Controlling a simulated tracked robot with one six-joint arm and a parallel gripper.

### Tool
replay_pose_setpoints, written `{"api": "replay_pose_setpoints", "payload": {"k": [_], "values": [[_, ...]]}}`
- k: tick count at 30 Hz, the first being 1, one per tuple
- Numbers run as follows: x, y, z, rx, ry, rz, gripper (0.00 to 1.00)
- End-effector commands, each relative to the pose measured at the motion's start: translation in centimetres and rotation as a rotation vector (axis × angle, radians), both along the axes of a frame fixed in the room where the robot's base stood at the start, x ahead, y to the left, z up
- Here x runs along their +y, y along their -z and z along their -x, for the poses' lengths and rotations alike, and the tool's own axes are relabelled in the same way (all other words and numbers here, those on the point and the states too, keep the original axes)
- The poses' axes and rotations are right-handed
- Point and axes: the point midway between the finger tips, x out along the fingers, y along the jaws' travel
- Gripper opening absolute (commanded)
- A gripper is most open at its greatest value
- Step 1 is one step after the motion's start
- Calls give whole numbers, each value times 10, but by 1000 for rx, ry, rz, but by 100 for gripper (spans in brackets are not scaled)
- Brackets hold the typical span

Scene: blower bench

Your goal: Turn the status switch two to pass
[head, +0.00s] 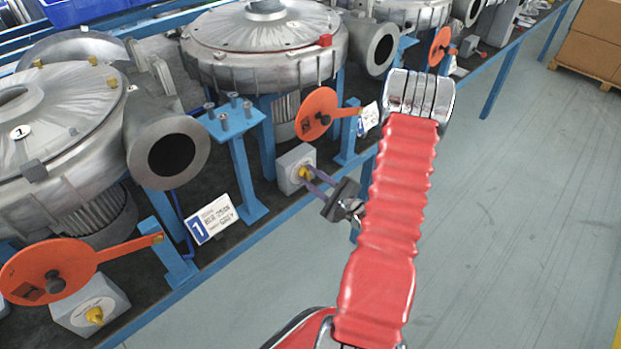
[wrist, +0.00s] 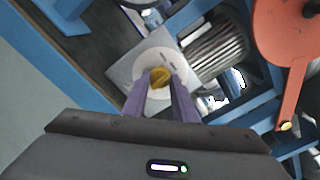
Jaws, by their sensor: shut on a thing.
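The status switch at the second blower is a grey box (head: 291,163) with a yellow knob (head: 305,174) on its front. In the wrist view the knob (wrist: 160,77) sits on a round pale dial (wrist: 152,92) with small markings too blurred to read. My gripper (head: 310,178) has purple fingers shut on the knob, one on each side. In the wrist view my gripper (wrist: 160,85) reaches the knob from below. The fingers hide part of the dial.
An orange disc lever (head: 316,112) is beside the switch, above right of it. Blower one's switch box (head: 90,303) and orange lever (head: 48,272) stand lower left. A blue stand (head: 240,160) is left of my gripper. The floor (head: 480,220) right of the bench is clear.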

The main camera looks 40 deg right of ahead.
Motion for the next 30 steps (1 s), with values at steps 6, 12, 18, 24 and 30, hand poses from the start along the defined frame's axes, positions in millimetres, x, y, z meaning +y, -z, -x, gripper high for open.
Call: {"api": "replay_pose_setpoints", "payload": {"k": [6,12,18,24,30], "values": [[7,1,0,3,-4,-4,3],[3,1,0,4,-5,-12,3],[3,2,0,5,-5,-64,3],[3,2,0,10,-5,-174,3],[3,2,0,15,-5,-331,3]]}}
